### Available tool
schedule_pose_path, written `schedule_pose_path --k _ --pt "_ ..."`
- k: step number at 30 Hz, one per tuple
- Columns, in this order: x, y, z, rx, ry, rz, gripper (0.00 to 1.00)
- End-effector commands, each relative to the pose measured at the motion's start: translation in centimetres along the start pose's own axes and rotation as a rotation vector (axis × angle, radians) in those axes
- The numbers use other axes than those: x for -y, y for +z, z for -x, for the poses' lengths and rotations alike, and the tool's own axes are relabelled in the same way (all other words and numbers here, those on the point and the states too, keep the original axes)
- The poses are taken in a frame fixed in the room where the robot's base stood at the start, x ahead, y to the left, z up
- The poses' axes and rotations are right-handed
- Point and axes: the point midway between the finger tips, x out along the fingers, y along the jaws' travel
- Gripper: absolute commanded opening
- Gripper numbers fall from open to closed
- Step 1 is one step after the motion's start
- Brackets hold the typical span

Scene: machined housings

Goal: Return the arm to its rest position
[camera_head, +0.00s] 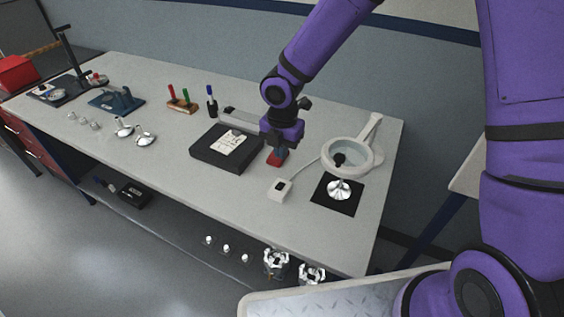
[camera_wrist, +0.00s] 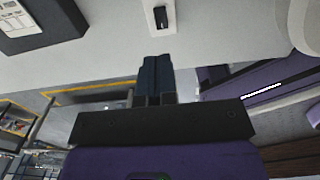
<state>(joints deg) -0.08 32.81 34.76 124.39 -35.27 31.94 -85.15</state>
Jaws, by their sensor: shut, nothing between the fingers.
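My arm reaches in from the upper right in the head view and hangs over the workbench (camera_head: 230,186). My gripper (camera_head: 280,154) points down between the black box and the white switch box. In the wrist view my gripper (camera_wrist: 155,62) shows its two dark blue fingers side by side, shut with nothing between them. A red piece (camera_head: 274,160) shows right by the fingertips in the head view. I cannot tell whether it touches them, and it does not show in the wrist view.
A black box (camera_head: 204,154) with a paper lies left of my gripper. A white switch box (camera_head: 279,190) is in front; it shows in the wrist view (camera_wrist: 150,22). A ring magnifier (camera_head: 370,165) stands right, over a black mat (camera_head: 325,199). Pens and metal parts stand further left.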

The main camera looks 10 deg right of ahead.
Motion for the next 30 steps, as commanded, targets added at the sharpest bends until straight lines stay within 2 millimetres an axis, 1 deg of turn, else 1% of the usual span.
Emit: schedule_pose_path --k 1,4,7,12,16,20,24,30 --pt "0.0 0.1 0.8 0.001 0.002 -0.003 0.0" --pt "0.0 0.1 1.9 0.001 0.002 -0.002 0.0" --pt "0.0 0.1 2.5 0.0 0.0 -0.001 0.0" --pt "0.0 0.1 2.9 0.002 -0.001 -0.004 0.0" --pt "0.7 0.6 3.9 0.023 -0.004 -0.06 0.0" --pt "2.6 1.6 6.4 0.075 -0.01 -0.21 0.0" --pt "5.3 2.8 9.8 0.14 -0.002 -0.432 0.0" --pt "9.4 3.6 14.6 0.213 0.039 -0.76 0.0"
